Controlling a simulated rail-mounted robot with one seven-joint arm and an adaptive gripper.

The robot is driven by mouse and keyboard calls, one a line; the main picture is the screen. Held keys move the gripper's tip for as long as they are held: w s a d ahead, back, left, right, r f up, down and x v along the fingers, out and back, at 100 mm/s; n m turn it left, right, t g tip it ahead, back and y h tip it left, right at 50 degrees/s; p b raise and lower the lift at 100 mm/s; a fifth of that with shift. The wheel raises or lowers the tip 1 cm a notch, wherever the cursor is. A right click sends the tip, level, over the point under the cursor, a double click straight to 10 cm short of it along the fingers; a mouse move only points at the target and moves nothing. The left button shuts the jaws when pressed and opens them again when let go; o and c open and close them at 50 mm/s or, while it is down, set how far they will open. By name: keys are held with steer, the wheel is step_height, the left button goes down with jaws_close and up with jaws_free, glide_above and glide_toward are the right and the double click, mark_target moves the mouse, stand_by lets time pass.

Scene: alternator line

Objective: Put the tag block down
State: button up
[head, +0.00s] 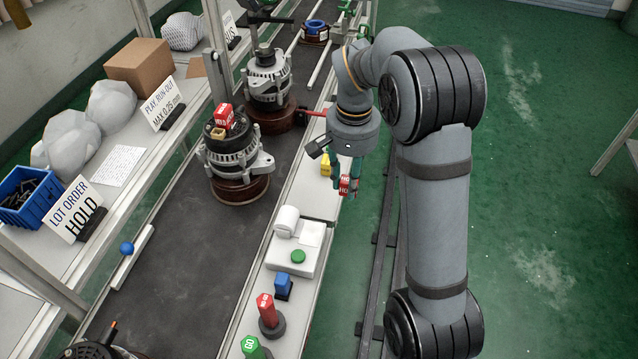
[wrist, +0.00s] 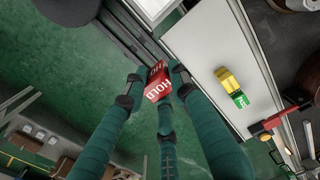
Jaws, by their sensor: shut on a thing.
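My gripper (head: 345,178) hangs over the right edge of the white bench strip, its teal fingers pointing down. It is shut on a red tag block (wrist: 158,88) with white "HOLD" lettering; the block (head: 344,186) shows between the fingertips in the head view. In the wrist view the fingers (wrist: 153,80) close around the block, with green floor and the bench edge behind it. Another red HOLD block (head: 223,113) sits on top of the nearer alternator (head: 232,152). A yellow and green block (wrist: 232,88) lies on the bench strip, apart from my gripper.
A red arm (wrist: 280,120) juts near the yellow and green block. The dark conveyor (head: 205,255) lies left.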

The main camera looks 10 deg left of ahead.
steer(key=a+f, duration=0.1)
steer(key=a, duration=0.1)
steer(key=a+f+p, duration=0.1)
steer(key=a+f, duration=0.1)
steer(key=a, duration=0.1)
steer(key=w+a+f, duration=0.1)
steer(key=a, duration=0.1)
steer(key=shift+a+f, duration=0.3)
steer(key=shift+a, duration=0.05)
steer(key=shift+a+f, duration=0.1)
steer(key=shift+f, duration=0.1)
steer(key=shift+f+p, duration=0.3)
steer(key=shift+f, duration=1.6)
steer(key=shift+f, duration=0.15)
steer(key=o, duration=1.1)
steer(key=shift+c, duration=0.2)
steer(key=shift+w, duration=0.1)
step_height(320, 180, up, 12)
steer(key=shift+r+p, duration=0.2)
steer(key=shift+p, duration=0.15)
